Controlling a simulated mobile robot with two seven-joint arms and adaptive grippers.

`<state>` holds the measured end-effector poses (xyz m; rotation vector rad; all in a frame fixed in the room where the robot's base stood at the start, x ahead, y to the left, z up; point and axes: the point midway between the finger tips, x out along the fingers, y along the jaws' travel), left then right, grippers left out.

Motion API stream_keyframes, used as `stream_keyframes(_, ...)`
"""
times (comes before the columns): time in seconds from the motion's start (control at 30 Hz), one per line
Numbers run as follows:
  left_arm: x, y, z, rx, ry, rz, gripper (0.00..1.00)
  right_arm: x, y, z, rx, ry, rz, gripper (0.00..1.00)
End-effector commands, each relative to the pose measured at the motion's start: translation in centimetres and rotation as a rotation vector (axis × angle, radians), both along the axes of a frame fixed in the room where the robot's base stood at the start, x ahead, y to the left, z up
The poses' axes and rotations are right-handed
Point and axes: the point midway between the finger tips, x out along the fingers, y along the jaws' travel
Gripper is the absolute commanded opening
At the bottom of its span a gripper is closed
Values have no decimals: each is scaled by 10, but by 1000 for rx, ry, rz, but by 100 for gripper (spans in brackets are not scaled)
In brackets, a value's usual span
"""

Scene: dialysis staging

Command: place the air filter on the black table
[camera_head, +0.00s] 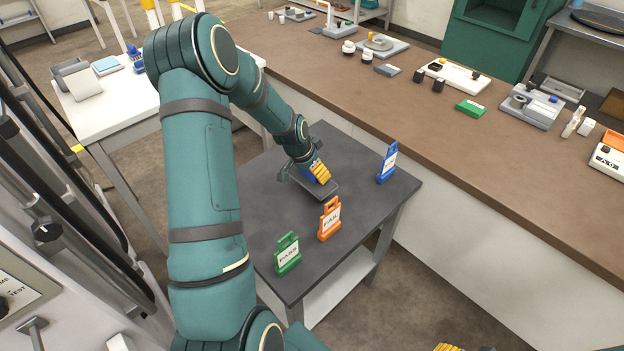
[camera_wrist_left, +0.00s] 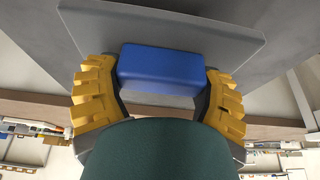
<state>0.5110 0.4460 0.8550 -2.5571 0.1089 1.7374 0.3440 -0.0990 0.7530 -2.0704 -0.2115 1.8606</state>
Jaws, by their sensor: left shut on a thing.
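The black table (camera_head: 262,195) stands in the middle of the head view with a dark, flat top. My left gripper (camera_head: 318,173) is over the table's back middle part, its yellow fingers shut on a blue block. In the left wrist view the gripper (camera_wrist_left: 160,85) has one finger on each side of the blue block (camera_wrist_left: 160,68). The block sits on a flat grey panel (camera_wrist_left: 190,25); together they look like the air filter, whose panel edge (camera_head: 325,191) also shows in the head view. I cannot tell whether the panel touches the tabletop. My right gripper (camera_head: 448,347) barely shows at the bottom edge.
On the table stand a green PASS sign (camera_head: 288,256), an orange FAIL sign (camera_head: 329,220) and a blue sign (camera_head: 387,163). A long brown counter (camera_head: 440,130) with several devices runs behind. A white table (camera_head: 110,110) is at left. The table's left side is bare.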

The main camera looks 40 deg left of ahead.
Motion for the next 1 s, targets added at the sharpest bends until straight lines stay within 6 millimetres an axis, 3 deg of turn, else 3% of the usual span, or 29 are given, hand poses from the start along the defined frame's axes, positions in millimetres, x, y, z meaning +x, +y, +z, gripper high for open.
stream_keyframes(0.27, 0, 0, -35, 0, 1, 1, 37, 1, 0, -7, 0, -3, -1, 47)
stream_keyframes(0.6, 0, 0, -38, 0, 0, 0, 37, 2, 0, -8, 0, -4, -1, 47)
stream_keyframes(0.63, 0, 0, -37, 0, 0, 0, 85, 2, 0, -8, 0, -4, -1, 47)
stream_keyframes(0.67, 0, 0, -37, 0, 0, 0, 96, 2, 0, -7, 0, -4, -1, 47)
stream_keyframes(0.7, 0, 0, -37, 0, 0, 0, 100, 2, 0, -7, 0, -4, -1, 47)
stream_keyframes(1.0, 0, 0, -35, 0, 0, 0, 100, 2, 0, -6, 0, -4, -1, 47)
